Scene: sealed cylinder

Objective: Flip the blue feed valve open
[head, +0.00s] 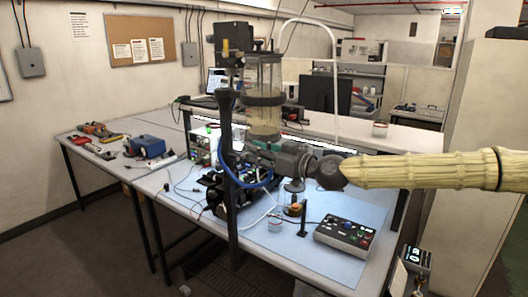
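The clear sealed cylinder (264,76) stands upright at the centre, with dark bands around it and a dark head on a black post at its left. My arm reaches in from the right, and my gripper (240,152), grey with teal parts, is in front of the cylinder's lower part, close to the black post. Its fingertips are small and partly lost against the dark parts, so their opening is unclear. A blue hose (246,184) loops below it. I cannot make out a blue valve handle for certain; it may be hidden by the gripper.
A control box (344,236) with coloured buttons sits on the light blue mat (310,262) at the right front. A black post (232,200) rises at the bench's front. Tools and a blue box (147,145) lie on the left bench. Thin cables cross the benchtop.

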